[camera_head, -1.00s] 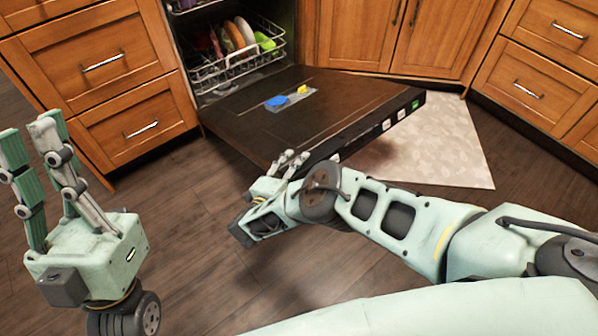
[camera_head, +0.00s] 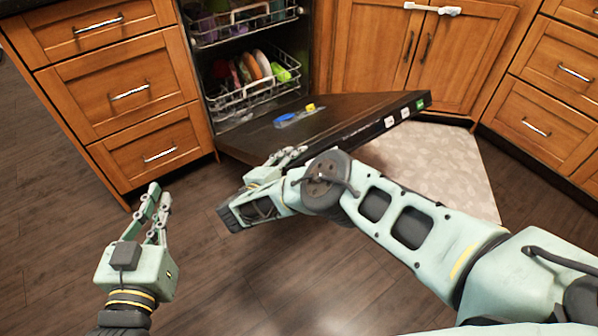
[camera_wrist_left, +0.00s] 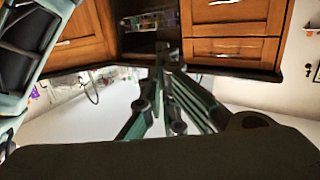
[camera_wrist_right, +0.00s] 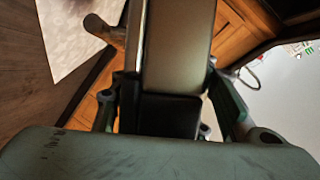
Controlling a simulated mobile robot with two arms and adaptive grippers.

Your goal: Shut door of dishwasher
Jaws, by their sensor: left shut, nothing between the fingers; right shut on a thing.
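The dishwasher (camera_head: 219,100) stands open between the cabinets, its racks of dishes showing. Its dark door (camera_head: 330,124) is folded down and tilted, with its outer end raised off the floor. My right gripper (camera_head: 290,156) is at the door's near edge and shut on it. In the right wrist view the door (camera_wrist_right: 178,60) runs between the fingers, and the fingertips are partly hidden. My left gripper (camera_head: 155,192) is shut and empty, apart from the door, above the floor at the left. In the left wrist view its fingers (camera_wrist_left: 163,75) come together at the tips.
Wooden drawers (camera_head: 130,92) stand left of the dishwasher and more cabinets (camera_head: 420,45) right of it. A pale mat (camera_head: 440,165) lies on the floor beyond the door. The floor at front left is clear.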

